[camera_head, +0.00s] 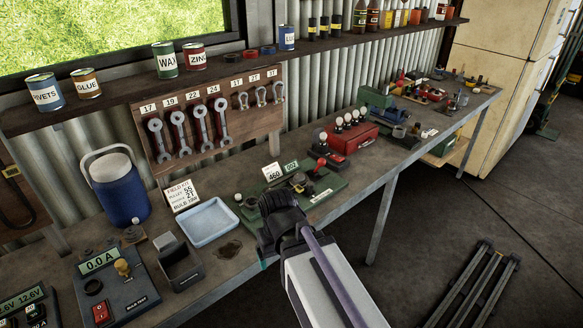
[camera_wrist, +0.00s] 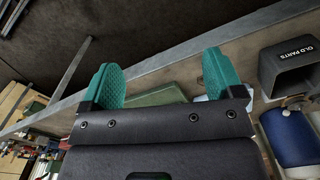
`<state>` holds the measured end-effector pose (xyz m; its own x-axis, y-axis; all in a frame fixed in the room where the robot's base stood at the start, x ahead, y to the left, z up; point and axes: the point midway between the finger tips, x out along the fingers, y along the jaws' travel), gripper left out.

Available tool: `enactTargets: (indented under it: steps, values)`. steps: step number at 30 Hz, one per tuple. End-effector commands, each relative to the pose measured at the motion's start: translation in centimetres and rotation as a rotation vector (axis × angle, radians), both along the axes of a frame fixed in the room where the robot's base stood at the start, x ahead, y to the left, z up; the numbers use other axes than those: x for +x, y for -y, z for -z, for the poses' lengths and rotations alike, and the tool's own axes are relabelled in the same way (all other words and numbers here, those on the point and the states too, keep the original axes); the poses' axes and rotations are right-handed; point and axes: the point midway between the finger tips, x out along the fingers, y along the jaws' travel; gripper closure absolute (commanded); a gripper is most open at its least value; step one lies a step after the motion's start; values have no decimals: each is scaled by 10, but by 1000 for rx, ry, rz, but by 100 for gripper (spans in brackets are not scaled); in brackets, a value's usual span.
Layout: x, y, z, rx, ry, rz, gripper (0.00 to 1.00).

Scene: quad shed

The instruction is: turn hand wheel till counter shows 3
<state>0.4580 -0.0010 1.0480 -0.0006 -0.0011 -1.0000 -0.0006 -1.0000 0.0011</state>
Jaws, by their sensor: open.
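A green base plate (camera_head: 325,189) lies on the bench behind my gripper (camera_head: 283,213) in the head view. A dark round part (camera_head: 299,181), perhaps the hand wheel, sits on it, partly hidden by my arm. A red knob (camera_head: 320,163) stands beside it. A small green counter display (camera_head: 291,166) seems to read 002, too small to be sure. A white card (camera_head: 272,172) reads 460. In the wrist view my gripper (camera_wrist: 163,78) has its teal fingers wide apart with nothing held. A green surface (camera_wrist: 163,96) shows between and beyond them; no wheel is visible there.
A light blue tray (camera_head: 207,222), an open dark box (camera_head: 180,264) and a blue jug (camera_head: 118,188) stand left. A red box with bulbs (camera_head: 352,139) stands farther right. Hanging wrenches (camera_head: 187,130) and the shelf (camera_head: 230,68) are behind. The bench's front edge is close.

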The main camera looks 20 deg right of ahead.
Motion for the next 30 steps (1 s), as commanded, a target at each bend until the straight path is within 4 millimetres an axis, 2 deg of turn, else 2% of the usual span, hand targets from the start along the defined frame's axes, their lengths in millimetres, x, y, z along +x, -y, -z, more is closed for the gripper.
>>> enactTargets:
  steps: [2, 3, 5, 8, 9, 12, 13, 15, 18, 23, 26, 30]
  values:
    - [1, 0, -7, 0, 0, 0, 14]
    - [12, 0, -15, 0, 0, 0, 14]
    - [49, 0, -26, 0, 0, 2, 14]
    - [141, 0, -46, 0, 0, 95, 14]
    - [181, 0, -52, 1, 0, 173, 14]
    - [267, 0, -60, 1, 0, 413, 14]
    - [283, 0, -59, 1, 1, 487, 14]
    - [295, 0, -54, 1, 1, 622, 14]
    - [289, 0, -54, 1, 1, 726, 14]
    - [288, 0, -51, 1, 1, 744, 14]
    - [288, 0, -40, 1, 1, 743, 14]
    - [288, 0, -12, 1, 1, 742, 14]
